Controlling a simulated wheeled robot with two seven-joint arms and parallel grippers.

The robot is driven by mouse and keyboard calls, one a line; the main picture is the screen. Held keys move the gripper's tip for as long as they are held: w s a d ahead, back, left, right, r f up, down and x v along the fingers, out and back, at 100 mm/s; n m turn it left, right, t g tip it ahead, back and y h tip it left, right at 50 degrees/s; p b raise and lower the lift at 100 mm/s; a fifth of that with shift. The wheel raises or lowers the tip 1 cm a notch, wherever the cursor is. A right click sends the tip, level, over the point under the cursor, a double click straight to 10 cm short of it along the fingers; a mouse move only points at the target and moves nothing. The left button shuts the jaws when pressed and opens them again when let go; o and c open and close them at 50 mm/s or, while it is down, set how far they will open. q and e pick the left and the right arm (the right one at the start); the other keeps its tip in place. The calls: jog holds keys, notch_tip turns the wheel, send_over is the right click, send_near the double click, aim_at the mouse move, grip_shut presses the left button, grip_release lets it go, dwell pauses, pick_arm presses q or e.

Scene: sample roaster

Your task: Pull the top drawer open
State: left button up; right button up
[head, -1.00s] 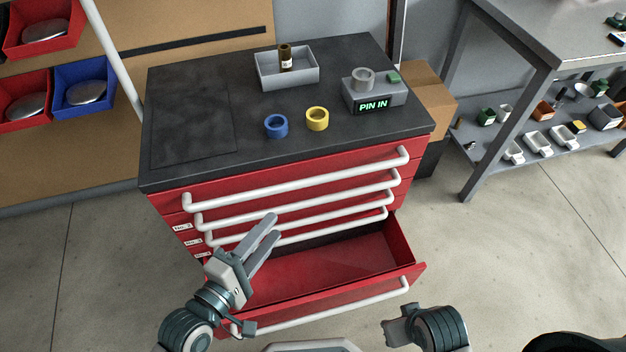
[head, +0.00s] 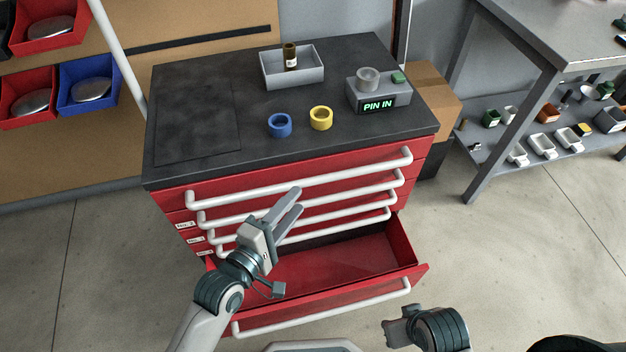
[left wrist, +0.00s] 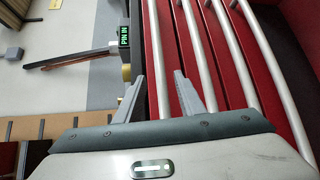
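The red drawer cabinet has a top drawer (head: 230,188) that is shut, with a long white bar handle (head: 300,180) across it. The handle also shows in the left wrist view (left wrist: 157,62). My left gripper (head: 293,198) is open and empty, in front of the upper drawers and just below the top handle in the head view. In the left wrist view its two fingers (left wrist: 158,85) point at the drawer fronts, with the top handle between their tips in the picture. I cannot tell whether they touch it. My right gripper is hard to make out near the bottom right of the head view (head: 392,328).
The bottom drawer (head: 340,265) stands open, empty, below my left gripper. On the black top (head: 205,120) are a grey tray (head: 292,68) with a bottle, a blue ring (head: 279,125), a yellow ring (head: 321,118) and a "PIN IN" box (head: 378,98). A shelf table (head: 540,75) stands right.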

aim_at(310, 185)
pick_arm(q)
jog(key=x, duration=0.9)
jog(key=shift+c, duration=0.6)
grip_shut()
